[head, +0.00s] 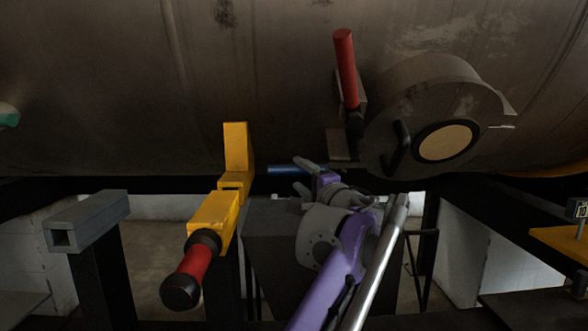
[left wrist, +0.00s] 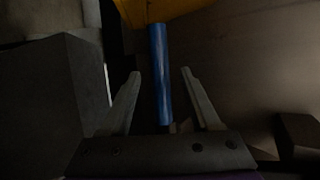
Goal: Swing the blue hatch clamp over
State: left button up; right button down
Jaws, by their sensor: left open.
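The blue clamp handle (head: 284,170) is a short rod in front of the dark lower side of the big tank, just right of a yellow bracket. Part of it is hidden behind my gripper. My left gripper (head: 299,175) is open at its right end. In the left wrist view the blue handle (left wrist: 160,70) runs lengthwise between the two open fingers (left wrist: 161,74), with a gap to each side. Its far end meets a yellow part (left wrist: 150,8). The round hatch (head: 445,141) with a black handle is at the right. My right gripper is not in view.
A yellow lever (head: 213,212) with a red grip (head: 192,264) sticks out left of my gripper. A red upright handle (head: 346,66) stands above. A grey beam (head: 90,215) is at the left. A dark block (left wrist: 50,100) stands beside my gripper's left finger.

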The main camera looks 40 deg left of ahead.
aim_at(296, 172)
pick_arm(q)
jog(key=shift+x, duration=2.1)
grip_shut()
